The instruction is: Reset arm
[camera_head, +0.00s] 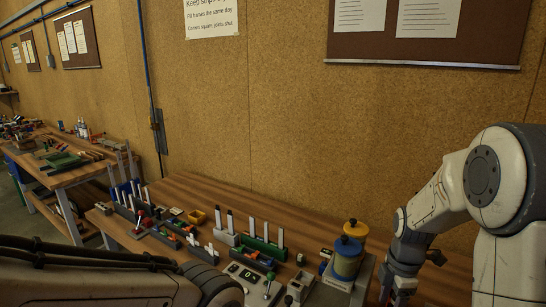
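My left arm (110,282) reaches in from the lower left and ends in a rounded joint at the bottom edge. Its gripper is out of view. My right arm (495,180) comes in from the right, bends down at the elbow, and its wrist hangs over the right part of the workbench (435,270). The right gripper (398,294) points down at the bottom edge and is cut off, so its fingertips and anything between them are hidden.
Yellow-and-blue canisters (347,256) stand close left of my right wrist. A cork-coloured wall (300,120) stands behind. Another bench (75,175) is far left.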

